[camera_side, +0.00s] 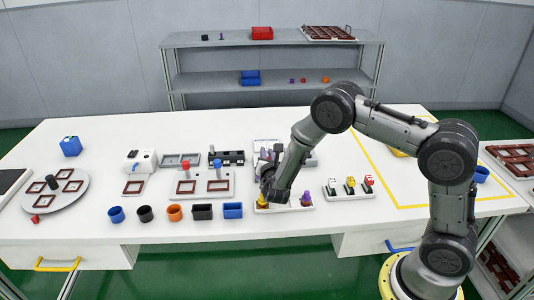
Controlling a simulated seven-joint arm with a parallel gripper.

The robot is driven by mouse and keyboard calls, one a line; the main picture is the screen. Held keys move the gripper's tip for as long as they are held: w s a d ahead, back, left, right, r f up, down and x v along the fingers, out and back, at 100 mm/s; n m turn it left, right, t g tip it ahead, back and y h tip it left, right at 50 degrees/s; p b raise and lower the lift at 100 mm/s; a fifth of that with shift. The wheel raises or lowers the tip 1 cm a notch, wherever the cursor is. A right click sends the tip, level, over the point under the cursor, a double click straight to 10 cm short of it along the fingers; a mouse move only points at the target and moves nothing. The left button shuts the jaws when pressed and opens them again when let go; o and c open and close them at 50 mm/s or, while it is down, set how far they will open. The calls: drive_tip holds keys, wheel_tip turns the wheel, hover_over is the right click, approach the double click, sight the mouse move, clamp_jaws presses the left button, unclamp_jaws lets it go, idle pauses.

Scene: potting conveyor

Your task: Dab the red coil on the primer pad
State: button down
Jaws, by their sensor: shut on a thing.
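My gripper (267,195) points down at the left end of a white rack (277,208) near the table's front edge. It is shut on a yellow piece (262,201) standing at that end; the fingers partly hide it. A purple piece (305,197) stands at the rack's right end. I cannot make out a red coil for certain. A small red piece (369,180) stands on another white rack (350,190) to the right, and a small red object (36,218) lies by the turntable at left. I cannot tell which thing is the primer pad.
A round turntable (55,208) with dark frames is at left. Several cups and bins, such as the orange cup (175,212), line the front edge. A plate with red-topped and blue-topped posts (202,190) stands behind them.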

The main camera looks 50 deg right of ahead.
drive_tip(key=shift+f, duration=0.4)
idle(0.6)
wheel_tip(320, 180, up, 7)
idle(0.9)
drive_tip(key=shift+r, duration=0.1)
idle(0.3)
